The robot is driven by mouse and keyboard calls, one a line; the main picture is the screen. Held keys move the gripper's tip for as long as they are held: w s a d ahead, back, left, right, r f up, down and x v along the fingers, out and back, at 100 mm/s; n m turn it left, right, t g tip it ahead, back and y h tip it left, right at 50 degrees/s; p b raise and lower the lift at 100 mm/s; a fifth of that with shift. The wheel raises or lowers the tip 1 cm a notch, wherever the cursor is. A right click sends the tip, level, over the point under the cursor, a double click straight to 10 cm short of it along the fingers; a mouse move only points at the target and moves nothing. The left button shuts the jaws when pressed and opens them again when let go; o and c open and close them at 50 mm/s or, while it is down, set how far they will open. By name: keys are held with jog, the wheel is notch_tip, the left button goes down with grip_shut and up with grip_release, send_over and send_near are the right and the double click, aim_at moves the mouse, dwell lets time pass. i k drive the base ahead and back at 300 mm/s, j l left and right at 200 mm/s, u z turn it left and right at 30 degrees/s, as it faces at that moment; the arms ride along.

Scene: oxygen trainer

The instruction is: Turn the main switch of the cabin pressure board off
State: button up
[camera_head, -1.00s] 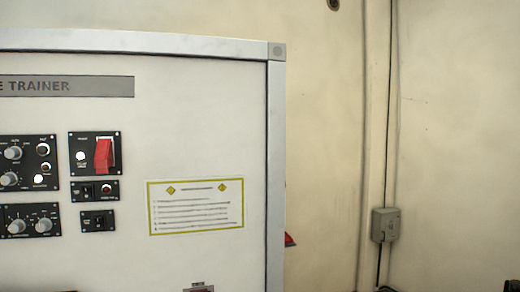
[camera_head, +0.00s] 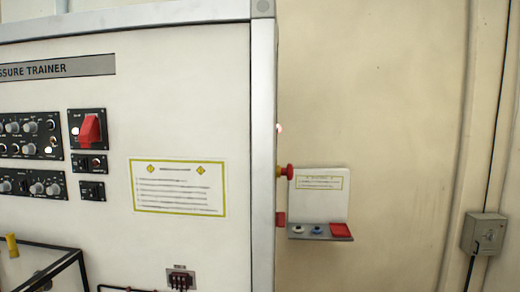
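The white board (camera_head: 190,110) fills the left half of the view. Its header plate (camera_head: 58,67) reads "SSURE TRAINER", cut off at the left edge. A black panel near the board's middle carries a red guarded switch (camera_head: 90,129). Two small black switch panels, an upper one (camera_head: 89,164) and a lower one (camera_head: 92,191), sit below it. Black knob panels, one above (camera_head: 30,136) and one below (camera_head: 33,184), are at the left. No label here reads clearly as the main switch, and its position cannot be told. My gripper is not in view.
A yellow-bordered notice (camera_head: 178,187) is on the board. Beyond its right edge, a small shelf (camera_head: 320,232) holds small items, with a red knob (camera_head: 287,172) beside it. A dark-framed case (camera_head: 45,260) stands lower left. A grey box (camera_head: 484,233) is on the right wall.

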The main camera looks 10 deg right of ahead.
aim_at(281, 221)
jog(key=i+l+u, duration=0.5)
jog(key=l+u, duration=0.25)
jog(key=l, duration=0.15)
jog(key=i+l+u, duration=0.25)
jog(key=l, duration=0.15)
jog(key=k, duration=0.1)
